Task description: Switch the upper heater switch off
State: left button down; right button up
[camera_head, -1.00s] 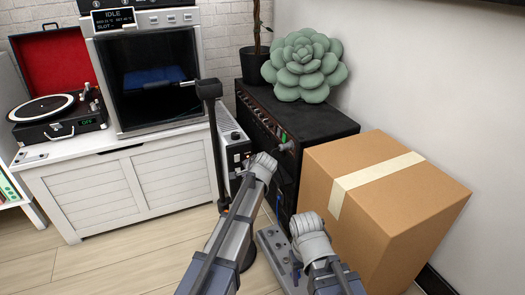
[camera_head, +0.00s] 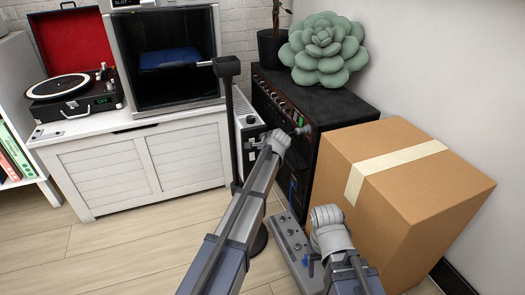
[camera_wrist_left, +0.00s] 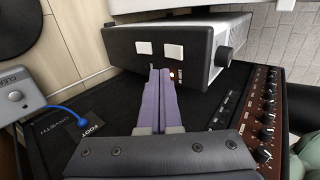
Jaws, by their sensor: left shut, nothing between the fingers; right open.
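The heater is a pale box with a dark front, between the white cabinet and the black amplifier. In the left wrist view its front (camera_wrist_left: 120,45) carries two white switches side by side: the lower one (camera_wrist_left: 143,47) and the upper one (camera_wrist_left: 173,51), nearer the amplifier's knobs. A small red light glows below the upper switch. My left gripper (camera_wrist_left: 160,72) is shut and empty, its tips just below the switches; I cannot tell if they touch. In the head view my left arm partly hides the heater (camera_head: 247,122). My right gripper (camera_head: 326,213) is open, above the grey pedal.
The black amplifier (camera_head: 340,108) bears a green succulent cushion (camera_head: 324,48). A cardboard box (camera_head: 425,195) stands at right. A black pole stand (camera_head: 232,130) rises just left of my left arm. The grey pedal (camera_head: 288,240) lies on the floor. Floor at left is clear.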

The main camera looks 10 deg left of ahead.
aim_at(252, 141)
pick_arm(q)
jog(key=shift+w+a+f+b, duration=0.2)
jog(key=shift+w+a+f, duration=0.15)
jog(key=shift+w+a, duration=0.5)
jog(key=shift+w+a+f+b, duration=0.15)
jog(key=shift+w+a+f, duration=0.3)
jog(key=shift+w, duration=0.75)
jog(key=shift+w+a+f+b, duration=0.2)
jog(key=shift+w+a+f, duration=0.1)
jog(key=shift+w+a, duration=0.6)
pick_arm(e)
jog(key=shift+f, duration=1.1)
pick_arm(q)
jog(key=shift+d, duration=0.15)
jog(key=shift+w, duration=0.1)
pick_arm(e)
jog(key=shift+r, duration=0.1)
